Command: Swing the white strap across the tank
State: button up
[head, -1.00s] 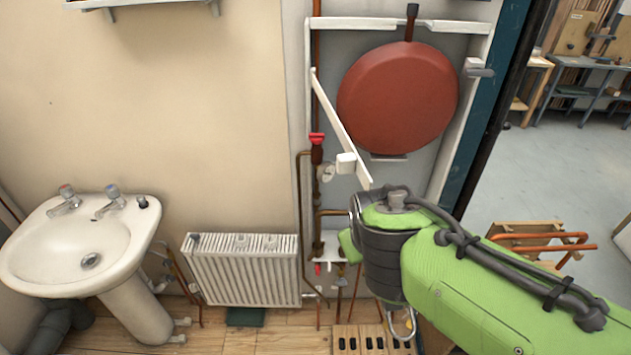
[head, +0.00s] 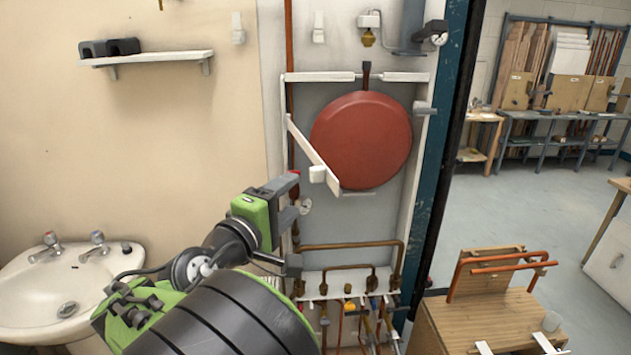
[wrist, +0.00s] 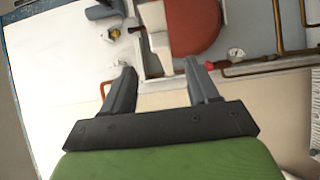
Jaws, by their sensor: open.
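The red round tank (head: 361,140) is mounted on the back panel in the head view; part of it also shows in the wrist view (wrist: 195,25). The white strap (head: 309,151) hangs at the tank's left side and slants down to the right from an upper left end, with a white block (head: 317,174) near its lower end. My gripper (head: 294,199) is just below and left of the strap's lower end in the head view.
Copper pipes and valves (head: 350,245) run below the tank. A grey latch-like fitting (head: 424,108) sits on the frame's right side. A washbasin (head: 65,285) stands at left, a shelf (head: 150,58) above it. A wooden bench (head: 490,315) stands at right.

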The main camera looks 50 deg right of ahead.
aim_at(321, 172)
jog(key=d, duration=0.4)
jog(key=w+d, duration=0.1)
jog(key=d, duration=0.3)
jog(key=w+d+p, duration=0.1)
jog(key=d, duration=0.3)
jog(key=shift+d, duration=0.35)
jog(key=shift+s, duration=0.1)
grip_shut()
